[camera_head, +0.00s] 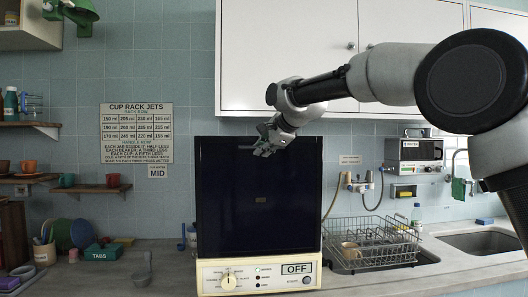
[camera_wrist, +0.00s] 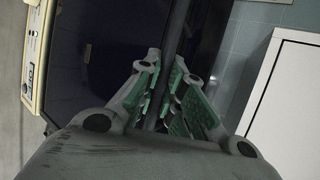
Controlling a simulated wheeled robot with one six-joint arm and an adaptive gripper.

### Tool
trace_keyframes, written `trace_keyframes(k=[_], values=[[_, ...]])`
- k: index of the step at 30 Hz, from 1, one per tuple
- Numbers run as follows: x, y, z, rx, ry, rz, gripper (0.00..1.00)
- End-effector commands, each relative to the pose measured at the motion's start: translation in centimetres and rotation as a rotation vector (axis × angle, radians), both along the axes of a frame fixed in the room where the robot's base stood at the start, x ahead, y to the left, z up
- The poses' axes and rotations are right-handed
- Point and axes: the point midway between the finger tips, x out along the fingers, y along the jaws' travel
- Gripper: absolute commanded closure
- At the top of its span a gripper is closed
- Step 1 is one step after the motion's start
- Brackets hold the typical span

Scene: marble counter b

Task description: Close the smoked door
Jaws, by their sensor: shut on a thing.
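The smoked door (camera_head: 258,200) is a dark, nearly black panel on the front of a cream countertop machine (camera_head: 210,277). It looks upright above the control panel; whether it is flush with the body, I cannot tell. My gripper (camera_head: 265,144) is at the top middle of the door, reaching in from the upper right. In the wrist view, my gripper (camera_wrist: 168,85) has its green-padded fingers closed around a dark bar, the door handle (camera_wrist: 178,30). The dark door (camera_wrist: 105,50) lies to the left of the fingers there.
White wall cabinets (camera_head: 290,55) hang above, close over my arm. A wire dish rack (camera_head: 370,240) and a sink (camera_head: 485,241) are on the right. A grey scoop (camera_head: 143,270), a green TABS box (camera_head: 103,252) and cups on shelves are on the left.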

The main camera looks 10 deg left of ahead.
Motion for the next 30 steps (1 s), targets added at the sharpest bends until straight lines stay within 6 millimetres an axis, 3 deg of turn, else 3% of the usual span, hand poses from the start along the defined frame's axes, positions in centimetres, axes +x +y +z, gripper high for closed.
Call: trace_keyframes(k=[16,17,18,30], values=[[0.19,-0.05,0.36,0.004,-0.008,-0.002,1.00],[0.20,-0.05,0.38,0.004,-0.008,-0.002,0.85],[0.19,-0.05,0.39,0.004,-0.009,-0.002,0.81],[-0.35,-0.42,0.61,0.002,-0.005,-0.001,0.81]])
